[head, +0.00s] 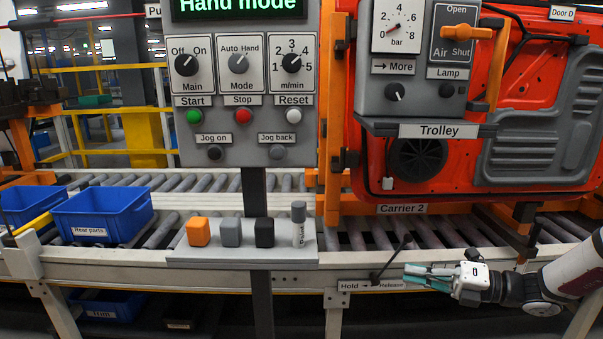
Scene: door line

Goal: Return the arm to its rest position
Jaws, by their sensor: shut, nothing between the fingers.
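My gripper (428,277) is at the lower right of the head view, with its teal fingers pointing left. It is shut and empty. My arm reaches in from the right edge. The fingers are in front of the conveyor's front rail, just right of the Hold/Release lever (392,258). They overlap the right part of the lever's label in the picture. I cannot tell whether they touch the rail or the lever.
A control panel (248,130) reading "Hand mode" stands at centre. The Trolley panel (425,75) hangs before a red door (545,65) on Carrier 2. A shelf (250,258) holds several small blocks. Blue bins (102,214) are at left.

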